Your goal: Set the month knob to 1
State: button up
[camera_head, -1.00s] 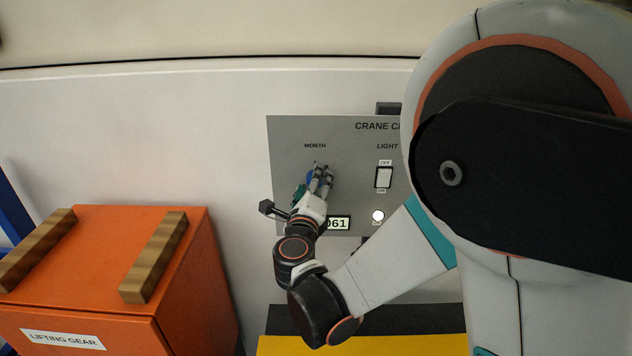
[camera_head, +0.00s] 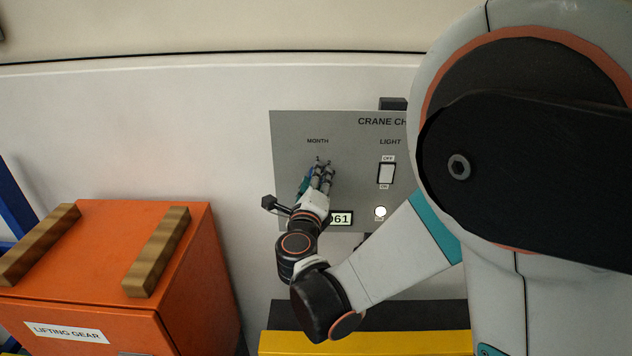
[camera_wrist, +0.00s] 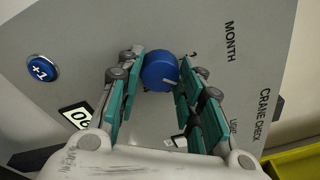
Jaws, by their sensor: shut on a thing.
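The blue month knob (camera_wrist: 160,72) is on the grey panel (camera_wrist: 205,45), beside the MONTH label. It has a pale pointer line on its face, which points toward the right-hand finger in the wrist view. My gripper (camera_wrist: 156,78) has its teal-padded fingers on both sides of the knob and is shut on it. In the head view my gripper (camera_head: 319,168) is at the panel (camera_head: 350,125) below the MONTH label and hides most of the knob. I cannot read any month numbers around the knob.
A blue +1 button (camera_wrist: 42,69) is on the panel, near a partly hidden number display (camera_wrist: 78,115). A light switch (camera_head: 386,173) and a white round lamp (camera_head: 380,212) are right of my gripper. An orange lifting gear box (camera_head: 110,250) stands at the left.

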jog(key=shift+f+n+b, duration=0.1)
jog(key=shift+n+b, duration=0.2)
jog(key=n+b, duration=0.2)
jog(key=n, duration=0.2)
jog(key=n+b, duration=0.3)
jog(key=n, duration=0.1)
jog(key=shift+f+t+y, duration=0.1)
jog(key=shift+t+y, duration=0.2)
jog(key=shift+t, duration=0.1)
jog(key=shift+n, duration=0.4)
jog(key=o, duration=1.1)
jog(key=shift+c, duration=0.2)
